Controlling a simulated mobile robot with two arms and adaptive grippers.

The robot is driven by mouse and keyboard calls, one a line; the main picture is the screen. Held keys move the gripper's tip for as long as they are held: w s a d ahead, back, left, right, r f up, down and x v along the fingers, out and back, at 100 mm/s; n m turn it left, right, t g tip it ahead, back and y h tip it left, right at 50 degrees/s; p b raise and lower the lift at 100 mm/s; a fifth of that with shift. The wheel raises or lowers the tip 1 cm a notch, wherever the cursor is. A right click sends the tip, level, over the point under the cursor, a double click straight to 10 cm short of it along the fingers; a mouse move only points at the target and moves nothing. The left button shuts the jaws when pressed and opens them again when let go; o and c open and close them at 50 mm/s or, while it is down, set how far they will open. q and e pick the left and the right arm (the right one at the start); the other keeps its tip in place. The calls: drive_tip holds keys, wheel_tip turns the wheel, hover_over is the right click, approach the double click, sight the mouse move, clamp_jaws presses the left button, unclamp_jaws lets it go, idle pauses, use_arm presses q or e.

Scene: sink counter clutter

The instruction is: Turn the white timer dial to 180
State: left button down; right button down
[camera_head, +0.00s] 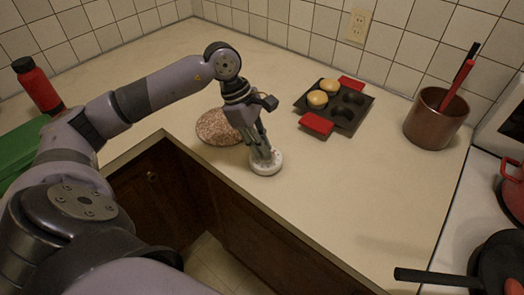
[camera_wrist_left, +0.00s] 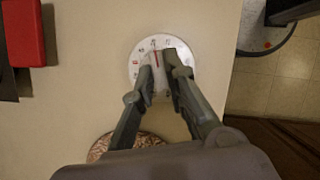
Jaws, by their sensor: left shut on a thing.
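The white timer dial (camera_head: 266,168) is a small round disc on the beige counter near its front edge. In the left wrist view the timer (camera_wrist_left: 148,44) shows dark marks around its rim and a red pointer line at the top. My left gripper (camera_head: 264,155) reaches down onto it from above. In the wrist view the two fingers of my left gripper (camera_wrist_left: 162,75) are closed on the middle of the timer, and they hide its centre and lower part. The numbers are too small to read surely. My right gripper is not in view.
A round speckled board (camera_head: 217,128) lies just behind and left of the timer. A dark muffin tin (camera_head: 345,118) with red handles and buns sits further back. A copper pot (camera_head: 434,120) with utensils stands at right. The counter between is clear.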

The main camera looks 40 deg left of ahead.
use_arm(q)
drive_tip(key=m+g+b, duration=0.1)
drive_tip(key=m, duration=0.1)
drive_tip(key=m+b, duration=0.2)
drive_tip(key=m+g+b, duration=0.1)
drive_tip(key=m, duration=0.1)
drive_tip(key=shift+w+f+m+g, duration=0.2)
drive_tip(key=shift+w+m+g, duration=0.1)
drive_tip(key=shift+m, duration=0.1)
drive_tip(key=shift+m+g+y+b, duration=0.3)
drive_tip(key=shift+m+b, duration=0.3)
drive_tip(key=shift+m, duration=0.1)
drive_tip(key=shift+w+r+m, duration=0.1)
drive_tip(key=shift+m, duration=0.7)
drive_tip(key=shift+d+r+m+g+y, duration=0.15)
drive_tip(key=shift+m+g+y, duration=0.4)
drive_tip(key=shift+m, duration=0.65)
drive_tip(key=m+p, duration=0.1)
drive_tip(key=m, duration=0.1)
drive_tip(key=m+g+y+p, duration=0.1)
drive_tip(key=m, duration=0.1)
drive_tip(key=shift+w+d, duration=0.15)
drive_tip(key=m+y+p, duration=0.1)
drive_tip(key=m, duration=0.2)
drive_tip(key=shift+d, duration=0.1)
drive_tip(key=shift+d+m+y+p, duration=0.1)
drive_tip(key=shift+m+y+p, duration=0.35)
drive_tip(key=shift+m, duration=0.75)
drive_tip(key=shift+m+y, duration=0.3)
drive_tip(key=shift+m, duration=0.1)
